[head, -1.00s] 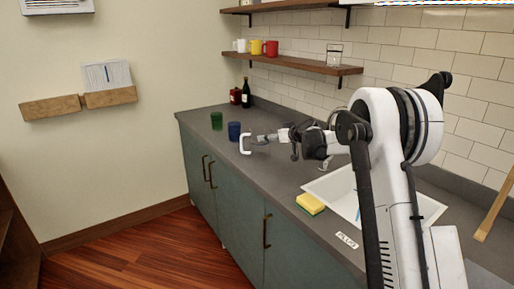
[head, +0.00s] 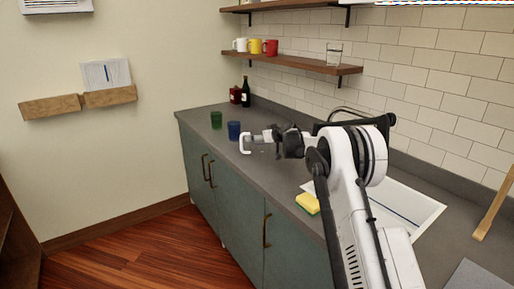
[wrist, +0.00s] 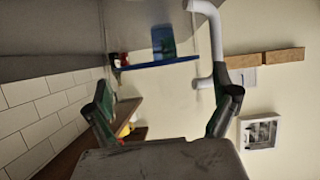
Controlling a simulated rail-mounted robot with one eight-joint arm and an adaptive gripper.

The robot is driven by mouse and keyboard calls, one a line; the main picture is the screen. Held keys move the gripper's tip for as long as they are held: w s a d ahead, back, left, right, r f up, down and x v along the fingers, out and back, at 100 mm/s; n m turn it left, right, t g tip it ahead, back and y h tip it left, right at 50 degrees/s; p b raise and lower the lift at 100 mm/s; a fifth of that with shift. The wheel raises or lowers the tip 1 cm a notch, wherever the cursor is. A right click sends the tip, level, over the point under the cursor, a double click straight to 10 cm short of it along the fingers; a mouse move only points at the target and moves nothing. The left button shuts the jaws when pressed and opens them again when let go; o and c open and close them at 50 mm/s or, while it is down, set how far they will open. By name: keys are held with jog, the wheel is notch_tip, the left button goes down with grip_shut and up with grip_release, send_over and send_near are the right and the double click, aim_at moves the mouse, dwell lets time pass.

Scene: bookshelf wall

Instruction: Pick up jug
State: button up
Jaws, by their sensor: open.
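The jug stands on the grey counter; in the head view its white handle (head: 245,143) shows at the left, and its clear body is hard to make out. In the wrist view the jug (wrist: 150,68) is at the top, with a see-through body, a blue rim and a white handle on the right. My gripper (head: 272,139) is at the jug's right side in the head view. In the wrist view my gripper (wrist: 163,80) is open, its two fingers apart below the rim, the right one close to the handle. I cannot tell whether they touch.
A blue cup (head: 234,131) and a green cup (head: 216,120) stand behind the jug. A dark bottle (head: 246,92) and a red jar (head: 235,96) are in the far corner. A yellow sponge (head: 308,203) lies by the sink (head: 425,208). Mugs stand on the shelf (head: 300,62).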

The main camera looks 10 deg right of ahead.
jog(key=shift+w+a+f, duration=0.2)
jog(key=shift+w+f, duration=0.05)
jog(key=shift+w, duration=0.3)
jog(key=c, duration=1.9)
